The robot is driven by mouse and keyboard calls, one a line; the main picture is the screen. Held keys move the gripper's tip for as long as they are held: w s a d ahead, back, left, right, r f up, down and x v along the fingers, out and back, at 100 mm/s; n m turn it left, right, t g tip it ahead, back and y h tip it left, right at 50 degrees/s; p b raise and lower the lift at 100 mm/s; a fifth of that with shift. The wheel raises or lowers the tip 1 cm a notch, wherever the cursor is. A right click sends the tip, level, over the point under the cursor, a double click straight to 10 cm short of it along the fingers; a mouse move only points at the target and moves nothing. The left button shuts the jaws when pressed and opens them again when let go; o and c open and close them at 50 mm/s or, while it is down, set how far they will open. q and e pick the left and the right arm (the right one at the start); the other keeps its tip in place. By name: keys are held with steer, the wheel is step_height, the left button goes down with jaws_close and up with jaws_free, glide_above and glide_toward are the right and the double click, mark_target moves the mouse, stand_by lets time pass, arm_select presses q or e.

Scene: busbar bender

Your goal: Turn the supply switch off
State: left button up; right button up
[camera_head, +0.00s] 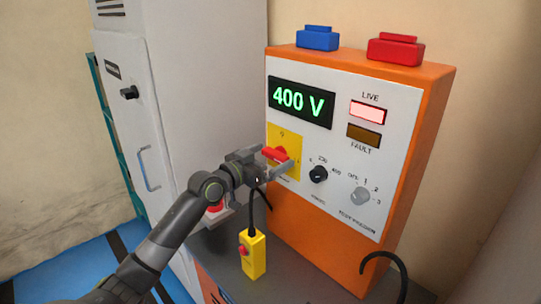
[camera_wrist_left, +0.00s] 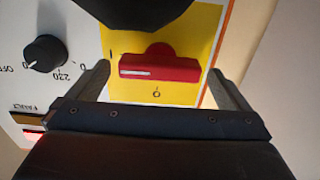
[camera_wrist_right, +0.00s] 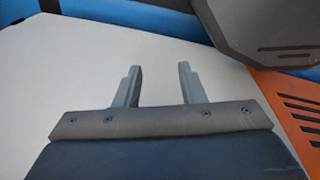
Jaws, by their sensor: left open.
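The supply switch is a red bar handle (camera_head: 274,154) on a yellow plate (camera_head: 291,138) on the front of the orange cabinet. In the left wrist view the handle (camera_wrist_left: 158,68) lies crosswise, its white mark at the end toward the "I"; the "O" is on the plate below it. My left gripper (camera_head: 278,158) is open at the switch, with a finger beyond each end of the handle and a gap at both ends. The display (camera_head: 301,101) reads 400 V and the LIVE lamp (camera_head: 367,112) is lit. My right gripper (camera_wrist_right: 160,68) is open and empty, over a pale surface.
Two black and grey knobs sit right of the switch: a black one (camera_head: 318,174) and a grey one (camera_head: 360,195). A yellow pendant (camera_head: 252,254) with a red button stands below. Blue (camera_head: 318,38) and red (camera_head: 395,49) boxes sit on top. A grey cabinet (camera_head: 205,80) stands left.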

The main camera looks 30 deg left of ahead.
arm_select(q)
steer(key=shift+w+d, duration=0.1)
steer(key=shift+w, duration=0.2)
steer(key=shift+c, duration=0.5)
steer(key=c, duration=0.9)
